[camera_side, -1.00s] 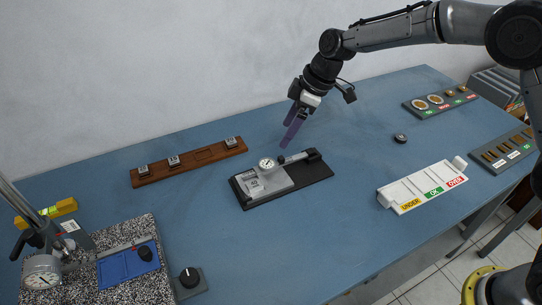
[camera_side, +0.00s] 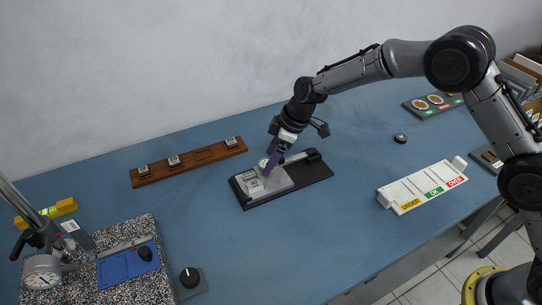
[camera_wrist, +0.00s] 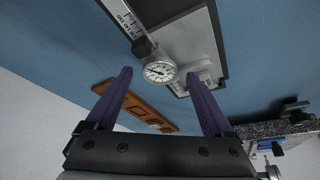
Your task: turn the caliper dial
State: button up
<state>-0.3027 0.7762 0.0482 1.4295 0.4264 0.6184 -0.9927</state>
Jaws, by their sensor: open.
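The caliper dial (camera_wrist: 159,70) is a round white face with a dark needle and a grey rim, seen between my fingers in the wrist view. In the side view the dial is mostly hidden behind my fingers. It belongs to a caliper lying on a grey block on a black base plate (camera_side: 316,177). My gripper (camera_side: 269,172) is open, its two purple fingers pointing down at the dial. In the wrist view my gripper (camera_wrist: 160,78) has one finger on each side of the dial, apart from it in the picture. I cannot tell whether the fingertips reach the dial's height.
A wooden rack (camera_side: 190,163) with several small blocks stands behind the caliper. A white sorting tray (camera_side: 424,187) labelled UNDER, OK, OVER is at right. A small black disc (camera_side: 400,138) lies behind the tray.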

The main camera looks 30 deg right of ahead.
grip_shut()
jog(key=shift+s+m+t+h, duration=0.1)
jog(key=shift+m+t+h, duration=0.35)
jog(key=shift+m, duration=1.05)
grip_release()
jog(key=v, duration=1.3)
jog(key=shift+r, duration=0.4)
